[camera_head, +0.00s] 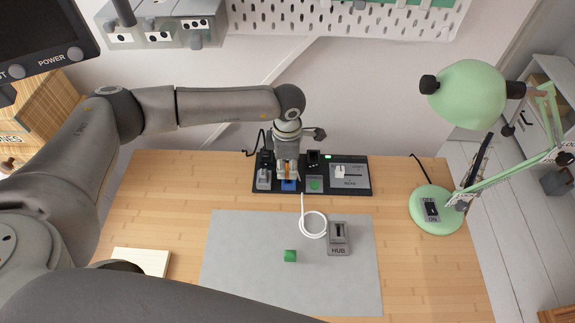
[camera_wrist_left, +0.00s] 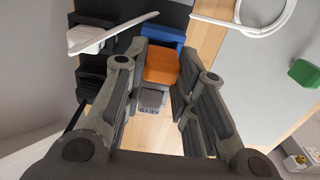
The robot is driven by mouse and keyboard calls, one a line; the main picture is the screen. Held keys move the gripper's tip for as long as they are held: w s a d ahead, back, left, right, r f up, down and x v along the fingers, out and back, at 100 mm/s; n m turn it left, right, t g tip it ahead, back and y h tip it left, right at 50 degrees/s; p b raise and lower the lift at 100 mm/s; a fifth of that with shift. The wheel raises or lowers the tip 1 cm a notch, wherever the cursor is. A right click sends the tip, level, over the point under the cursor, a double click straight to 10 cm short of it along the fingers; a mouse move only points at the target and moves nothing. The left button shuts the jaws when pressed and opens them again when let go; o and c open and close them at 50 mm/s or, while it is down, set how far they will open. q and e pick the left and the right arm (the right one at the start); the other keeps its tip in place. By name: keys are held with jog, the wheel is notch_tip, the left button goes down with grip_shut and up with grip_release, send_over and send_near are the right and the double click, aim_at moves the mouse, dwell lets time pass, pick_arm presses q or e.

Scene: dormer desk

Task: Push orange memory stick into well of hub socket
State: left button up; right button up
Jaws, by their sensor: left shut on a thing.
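The orange memory stick (camera_wrist_left: 161,67) is between the fingers of my left gripper (camera_head: 287,177) in the left wrist view. The left gripper is shut on it above the dark strip (camera_head: 366,188) at the back of the desk. A blue block (camera_wrist_left: 163,35) is right beside the stick; it also shows below the fingers in the head view (camera_head: 289,186). Whether the stick is clear of its stand is hidden by the fingers. The grey hub socket (camera_head: 338,240) with a dark well on top sits on the grey mat, apart from the gripper. My right gripper is not in view.
A green piece (camera_head: 290,256) lies on the grey mat (camera_head: 240,290). A white cable (camera_head: 312,236) loops beside the hub. A green lamp (camera_head: 432,205) stands at the right. A pale pad (camera_head: 142,262) lies at the left. The mat's left part is clear.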

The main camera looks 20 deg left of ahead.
aim_at(287, 166)
pick_arm(q)
jog(key=shift+r+p, duration=0.85)
jog(key=shift+r, duration=0.8)
